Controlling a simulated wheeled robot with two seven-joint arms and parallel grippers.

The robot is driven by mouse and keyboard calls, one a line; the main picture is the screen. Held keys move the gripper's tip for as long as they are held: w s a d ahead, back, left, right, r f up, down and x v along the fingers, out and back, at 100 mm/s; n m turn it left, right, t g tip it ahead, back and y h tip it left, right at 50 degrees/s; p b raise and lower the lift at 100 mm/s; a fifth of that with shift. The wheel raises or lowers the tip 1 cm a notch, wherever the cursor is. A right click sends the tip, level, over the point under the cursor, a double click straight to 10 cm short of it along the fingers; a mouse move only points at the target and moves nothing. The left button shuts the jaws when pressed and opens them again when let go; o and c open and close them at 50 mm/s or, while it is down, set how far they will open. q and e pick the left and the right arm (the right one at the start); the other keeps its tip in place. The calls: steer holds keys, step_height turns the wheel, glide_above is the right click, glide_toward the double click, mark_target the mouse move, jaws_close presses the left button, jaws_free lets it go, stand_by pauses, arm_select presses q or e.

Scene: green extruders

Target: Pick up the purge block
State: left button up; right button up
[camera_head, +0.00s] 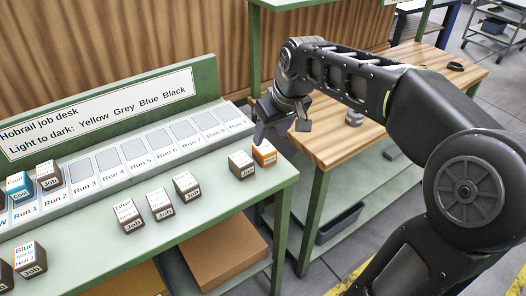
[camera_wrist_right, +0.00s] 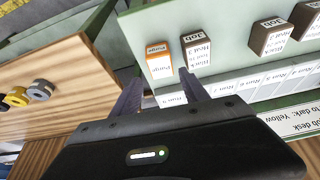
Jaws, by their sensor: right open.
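The purge block (camera_head: 264,154) is a small orange block with a white label, upright on the right end of the pale green desk. It also shows in the right wrist view (camera_wrist_right: 158,66), with the word Purge on its label. A brown Job block (camera_head: 242,164) stands close beside it. My right gripper (camera_head: 281,130) is open and empty, above and behind the purge block. In the right wrist view its fingertips (camera_wrist_right: 160,84) straddle the line toward the purge block, apart from it. My left gripper is not in view.
The rack of numbered run slots (camera_head: 150,150) runs along the desk's back. Several brown Job blocks (camera_head: 160,204) stand on the desk, with a teal Cool block (camera_head: 19,186) at left. A wooden table (camera_head: 335,148) stands to the right, with small spools (camera_wrist_right: 40,90) on it.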

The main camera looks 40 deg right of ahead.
mark_target(265, 147)
steer(key=shift+x, duration=1.3)
steer(key=p+x, duration=0.1)
steer(key=x, duration=0.4)
steer(key=shift+f, duration=0.1)
steer(key=shift+c, duration=0.4)
jaws_close()
